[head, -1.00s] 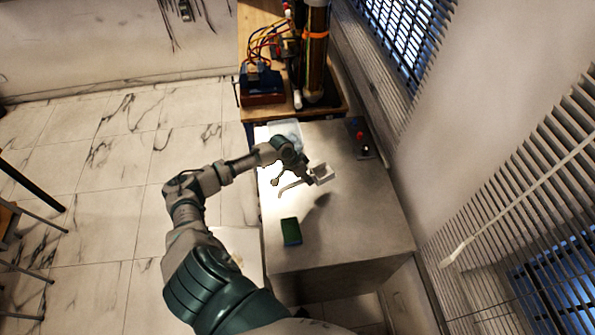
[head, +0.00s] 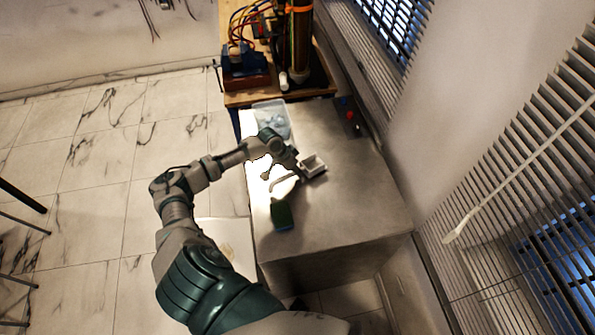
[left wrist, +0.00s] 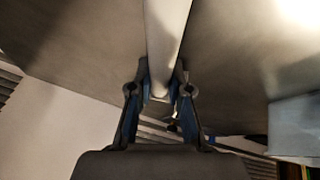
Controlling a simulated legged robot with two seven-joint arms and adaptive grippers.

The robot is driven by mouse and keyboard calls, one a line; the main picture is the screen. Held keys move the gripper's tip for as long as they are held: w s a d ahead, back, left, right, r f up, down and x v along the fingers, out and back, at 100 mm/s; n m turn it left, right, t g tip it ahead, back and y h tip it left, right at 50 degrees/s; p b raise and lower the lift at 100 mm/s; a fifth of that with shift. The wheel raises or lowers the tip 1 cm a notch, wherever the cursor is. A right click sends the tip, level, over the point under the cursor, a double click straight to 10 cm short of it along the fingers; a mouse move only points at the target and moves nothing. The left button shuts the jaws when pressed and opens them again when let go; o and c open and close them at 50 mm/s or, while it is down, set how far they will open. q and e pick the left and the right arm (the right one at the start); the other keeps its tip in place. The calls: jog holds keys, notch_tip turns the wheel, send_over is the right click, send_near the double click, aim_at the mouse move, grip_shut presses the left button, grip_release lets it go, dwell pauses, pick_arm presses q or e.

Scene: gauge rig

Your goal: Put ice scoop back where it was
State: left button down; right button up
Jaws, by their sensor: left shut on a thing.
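The hollow of the bowl faces up toward the head camera. In the left wrist view, a pale bar that looks like the scoop's handle (left wrist: 166,45) runs between the two fingers of the left gripper (left wrist: 160,92). The fingers are shut on it. I cannot tell the exact height above the counter. My right gripper is not in view.
A translucent bin (head: 272,118) with pale bluish contents stands at the counter's far left corner. A small device with red knobs (head: 351,115) is by the wall. The counter's right part is clear.

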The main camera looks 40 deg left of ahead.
pick_arm(q)
jog(key=shift+d+f, duration=0.1)
jog(key=shift+f, duration=0.4)
dwell(0.4)
jog(key=c, duration=1)
grip_release()
